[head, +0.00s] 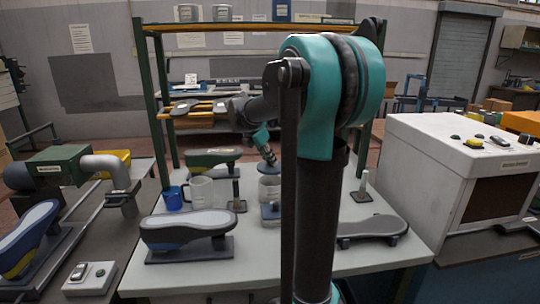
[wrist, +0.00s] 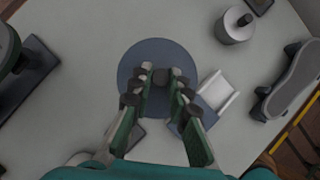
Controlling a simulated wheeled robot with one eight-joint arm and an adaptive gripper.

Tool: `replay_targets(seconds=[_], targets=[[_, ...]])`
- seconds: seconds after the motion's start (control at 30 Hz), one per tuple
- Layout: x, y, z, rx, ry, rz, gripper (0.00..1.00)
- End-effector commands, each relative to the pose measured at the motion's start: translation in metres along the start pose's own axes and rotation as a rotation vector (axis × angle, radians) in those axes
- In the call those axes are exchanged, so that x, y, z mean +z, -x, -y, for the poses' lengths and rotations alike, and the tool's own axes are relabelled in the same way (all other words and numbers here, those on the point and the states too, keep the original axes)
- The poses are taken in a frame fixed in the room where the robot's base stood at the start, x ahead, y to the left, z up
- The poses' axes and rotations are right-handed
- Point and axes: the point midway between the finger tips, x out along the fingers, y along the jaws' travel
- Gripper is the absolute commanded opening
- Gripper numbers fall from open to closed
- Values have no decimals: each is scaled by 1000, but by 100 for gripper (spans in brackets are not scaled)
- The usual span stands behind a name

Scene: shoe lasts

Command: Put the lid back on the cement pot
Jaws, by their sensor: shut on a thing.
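My gripper (wrist: 158,82) is shut on the dark knob of a round blue-grey lid (wrist: 130,65), which fills the middle of the wrist view.
A blue-grey block with a white piece (wrist: 220,88) lies close right of the lid. A silver cylinder with a dark knob (wrist: 235,28) and a grey last (wrist: 290,82) are farther off. A blue cup (head: 172,198), clear jug (head: 201,191) and shoe last (head: 188,228) stand left.

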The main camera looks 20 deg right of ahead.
Motion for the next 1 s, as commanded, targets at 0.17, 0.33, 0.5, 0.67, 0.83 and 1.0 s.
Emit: replay_targets(seconds=[0.17,0.33,0.5,0.67,0.83,1.0], targets=[[-8,-14,0,0,0,0,0],[-15,-27,0,0,0,0,0],[-22,-38,-1,0,0,0,0],[-25,-44,0,0,0,0,0],[-27,-47,0,0,0,0,0],[-27,-47,0,0,0,0,0]])
